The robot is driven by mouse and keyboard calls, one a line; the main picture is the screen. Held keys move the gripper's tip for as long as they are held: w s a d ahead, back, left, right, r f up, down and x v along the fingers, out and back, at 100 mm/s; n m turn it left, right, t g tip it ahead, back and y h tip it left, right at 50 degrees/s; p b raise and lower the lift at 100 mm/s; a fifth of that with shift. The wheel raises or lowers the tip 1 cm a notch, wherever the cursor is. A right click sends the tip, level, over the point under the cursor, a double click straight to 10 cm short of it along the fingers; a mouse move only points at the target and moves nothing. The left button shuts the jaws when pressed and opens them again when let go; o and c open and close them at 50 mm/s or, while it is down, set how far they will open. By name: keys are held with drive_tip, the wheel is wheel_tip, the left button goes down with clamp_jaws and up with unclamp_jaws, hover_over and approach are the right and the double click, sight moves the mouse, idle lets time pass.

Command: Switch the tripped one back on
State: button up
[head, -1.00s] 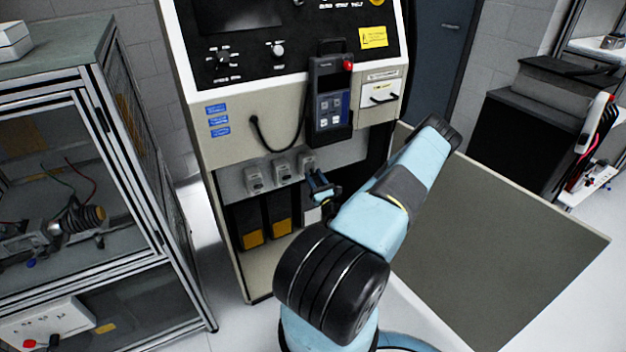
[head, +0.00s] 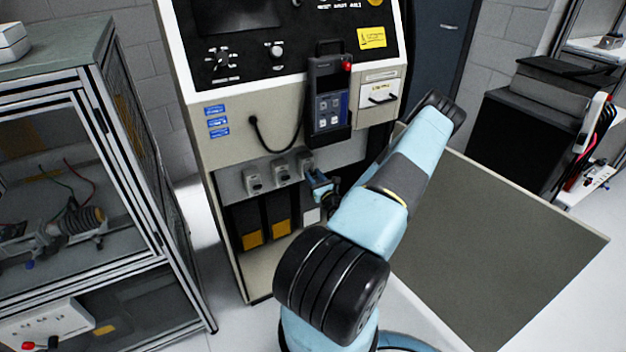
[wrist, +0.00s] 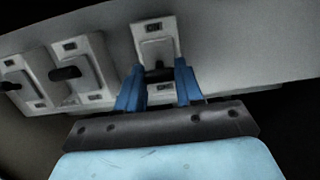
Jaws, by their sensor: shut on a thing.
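Three grey switches sit in a row on the cabinet's light panel: the left switch (head: 254,181), the middle switch (head: 281,172) and the right switch (head: 305,160). In the wrist view, the left switch (wrist: 18,82) and middle switch (wrist: 80,72) show dark levers near mid-height. The right switch (wrist: 155,42) has its dark lever (wrist: 158,75) low on its plate, between my blue fingers. My gripper (wrist: 159,84) is shut on that lever, with a finger on each side. In the head view my gripper (head: 321,186) is at the right switch; its fingertips are small there.
A handheld pendant (head: 329,100) hangs on the cabinet just above the right switch, with a black cable to its left. Black slots with yellow fronts (head: 253,240) lie below the switches. A glass-fronted cabinet (head: 100,120) stands left; a grey-topped surface (head: 490,240) lies right.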

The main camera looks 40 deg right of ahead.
sight(309, 168)
drive_tip(key=r+g, duration=0.2)
drive_tip(key=g, duration=0.1)
drive_tip(key=shift+w+a+g+y, duration=0.2)
drive_tip(key=shift+g+y, duration=0.1)
drive_tip(key=shift+y, duration=0.1)
drive_tip(key=shift+w+d+r+g+y, duration=0.1)
drive_tip(key=shift+w+r+g+y, duration=0.15)
drive_tip(key=shift+g, duration=0.65)
drive_tip(key=shift+d+r+g+y, duration=0.15)
drive_tip(key=shift+r+g, duration=0.2)
drive_tip(key=shift+g, duration=0.55)
drive_tip(key=o, duration=1)
drive_tip(key=shift+o, duration=0.2)
drive_tip(key=shift+s, duration=0.1)
drive_tip(key=s+a, duration=0.3)
drive_tip(key=s, duration=0.9)
drive_tip(key=shift+s+r, duration=0.15)
drive_tip(key=shift+s, duration=0.2)
drive_tip(key=shift+s, duration=0.1)
